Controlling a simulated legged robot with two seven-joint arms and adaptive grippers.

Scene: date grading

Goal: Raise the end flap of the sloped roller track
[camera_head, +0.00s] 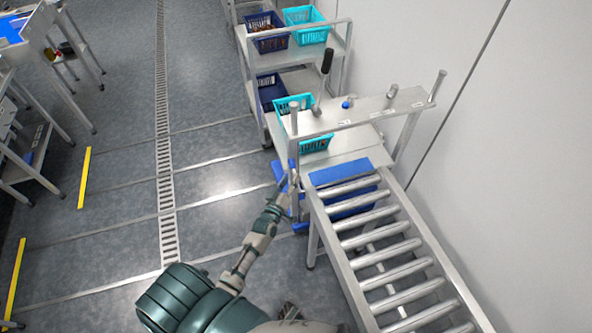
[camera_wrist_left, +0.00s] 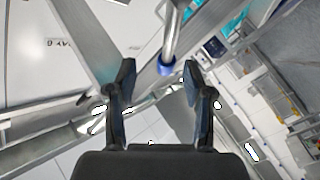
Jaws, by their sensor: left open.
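The sloped roller track (camera_head: 318,210) runs from the lower right up to a metal stand in the head view. A flat blue plate (camera_head: 340,171), seemingly the end flap, lies across its far end. My left gripper (camera_head: 291,184) is just left of that end, beside an upright post of the stand. In the left wrist view my left gripper (camera_wrist_left: 159,75) is open. A metal rod (camera_wrist_left: 172,35) with a blue collar (camera_wrist_left: 166,68) shows between and beyond its fingertips; contact cannot be told. My right gripper is not in view.
The metal stand (camera_head: 362,112) carries a black-handled lever (camera_head: 326,62) and short posts. A cyan basket (camera_head: 317,145) is under its top bar. A shelf rack behind holds blue (camera_head: 266,42) and cyan (camera_head: 305,36) baskets. A wall is on the right; open floor lies left.

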